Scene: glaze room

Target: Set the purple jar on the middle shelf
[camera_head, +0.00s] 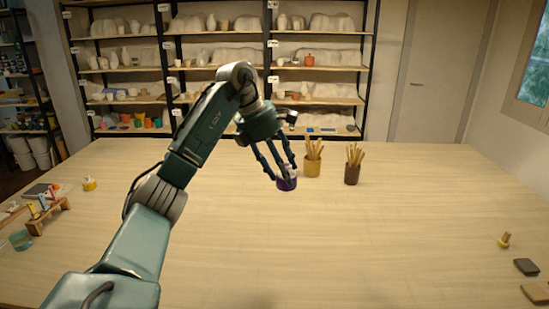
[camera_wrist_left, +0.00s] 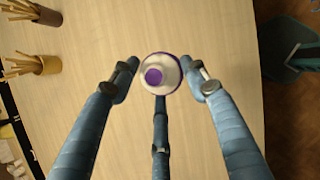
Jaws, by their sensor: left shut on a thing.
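The purple jar (camera_head: 287,184) is at the far part of the wooden table. I cannot tell whether the jar's base touches the table. The shelving unit (camera_head: 228,68) stands against the back wall, with several levels of pale pottery, cups and coloured jars; my arm hides part of it. My right gripper is not in view.
Two pots of wooden tools, one tan (camera_head: 312,168) and one dark brown (camera_head: 352,174), stand just right of the jar. A small wooden rack (camera_head: 42,215) and a yellow item (camera_head: 89,184) are at the left. The table's front middle is clear.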

